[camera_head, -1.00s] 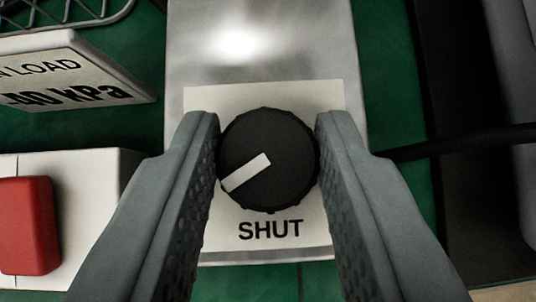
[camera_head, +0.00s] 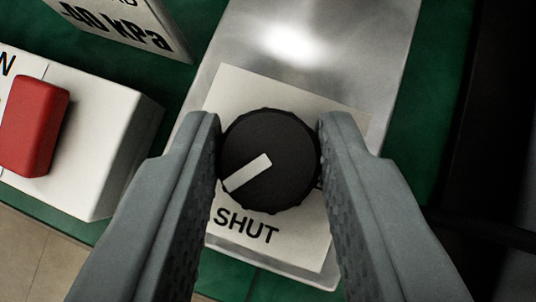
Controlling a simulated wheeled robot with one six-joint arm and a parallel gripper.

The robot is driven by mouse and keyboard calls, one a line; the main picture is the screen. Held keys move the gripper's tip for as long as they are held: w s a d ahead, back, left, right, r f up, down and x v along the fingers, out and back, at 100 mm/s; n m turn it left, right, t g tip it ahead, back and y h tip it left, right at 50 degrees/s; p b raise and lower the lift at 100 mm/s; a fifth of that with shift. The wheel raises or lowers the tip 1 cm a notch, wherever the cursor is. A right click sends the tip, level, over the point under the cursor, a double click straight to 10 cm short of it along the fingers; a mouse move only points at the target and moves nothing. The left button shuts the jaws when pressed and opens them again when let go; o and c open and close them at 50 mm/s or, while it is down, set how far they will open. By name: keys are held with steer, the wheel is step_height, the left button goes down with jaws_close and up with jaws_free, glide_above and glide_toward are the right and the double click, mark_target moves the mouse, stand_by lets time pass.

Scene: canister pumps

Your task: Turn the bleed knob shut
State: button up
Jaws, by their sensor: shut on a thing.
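The bleed knob (camera_head: 270,160) is a round black ridged knob with a white pointer bar (camera_head: 247,173). It sits on a pale label plate (camera_head: 300,235) fixed to a shiny metal block (camera_head: 350,50). The pointer aims to the lower left. The word SHUT (camera_head: 246,226) is printed below the knob, and the pointer stands off to its left, not in line with it. My gripper (camera_head: 269,155) is shut on the knob, one finger against each side. A small dark mark beside the right finger is mostly hidden.
A white box with a red switch (camera_head: 35,125) stands at the left, close to my left finger. A white sign reading kPa (camera_head: 120,25) is at the upper left. A dark cable (camera_head: 480,228) runs at the right. The base is green, with tan floor at the lower left.

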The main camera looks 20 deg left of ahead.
steer(key=shift+d+f+n+g+y, duration=0.15)
steer(key=shift+n+g+y, duration=0.65)
steer(key=shift+n+y, duration=0.95)
steer(key=shift+n+h, duration=0.25)
steer(key=shift+n, duration=0.2)
steer(key=o, duration=1)
steer(key=shift+c, duration=0.2)
steer(key=v, duration=1.2)
steer(key=shift+w, duration=0.15)
